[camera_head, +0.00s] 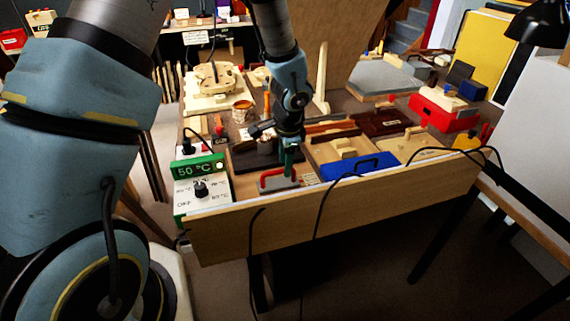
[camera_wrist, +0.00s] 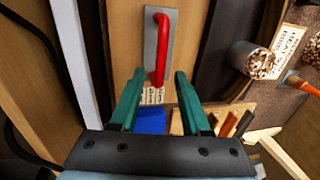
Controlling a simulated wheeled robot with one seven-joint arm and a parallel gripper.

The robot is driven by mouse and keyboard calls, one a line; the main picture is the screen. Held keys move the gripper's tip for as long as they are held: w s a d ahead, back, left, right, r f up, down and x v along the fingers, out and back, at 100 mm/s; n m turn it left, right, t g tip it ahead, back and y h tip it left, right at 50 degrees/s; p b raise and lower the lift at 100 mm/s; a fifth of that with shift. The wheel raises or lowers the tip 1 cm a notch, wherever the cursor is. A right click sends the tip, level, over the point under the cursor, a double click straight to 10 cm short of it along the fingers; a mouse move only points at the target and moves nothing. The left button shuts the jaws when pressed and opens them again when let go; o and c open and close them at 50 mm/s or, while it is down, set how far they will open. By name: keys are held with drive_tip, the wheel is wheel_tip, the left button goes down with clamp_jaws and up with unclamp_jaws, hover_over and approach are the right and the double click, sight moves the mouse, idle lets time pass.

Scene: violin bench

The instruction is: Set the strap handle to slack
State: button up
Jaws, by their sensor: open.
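A red bar handle (camera_head: 268,178) on a grey plate sits near the front edge of the bench, left of centre; I take it to be the strap handle. In the wrist view the red handle (camera_wrist: 161,40) is bent over the grey plate, with a small label at the plate's end whose words I cannot read. My gripper (camera_head: 289,172) is beside the plate, pointing down. In the wrist view its green fingers (camera_wrist: 160,75) are open and spread, and the near end of the red handle shows between their tips. I cannot tell whether they touch it.
A blue block with a black handle (camera_head: 350,169) lies right of the gripper. A control box with a green "50 °C" display (camera_head: 199,169) stands left. Wooden pieces and a wooden tray fill the bench behind. A cup of pellets (camera_wrist: 252,60) stands on the right. Black cables hang over the front edge.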

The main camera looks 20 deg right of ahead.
drive_tip(key=shift+w+f, duration=0.1)
drive_tip(key=shift+f, duration=0.55)
clamp_jaws()
idle(1.0)
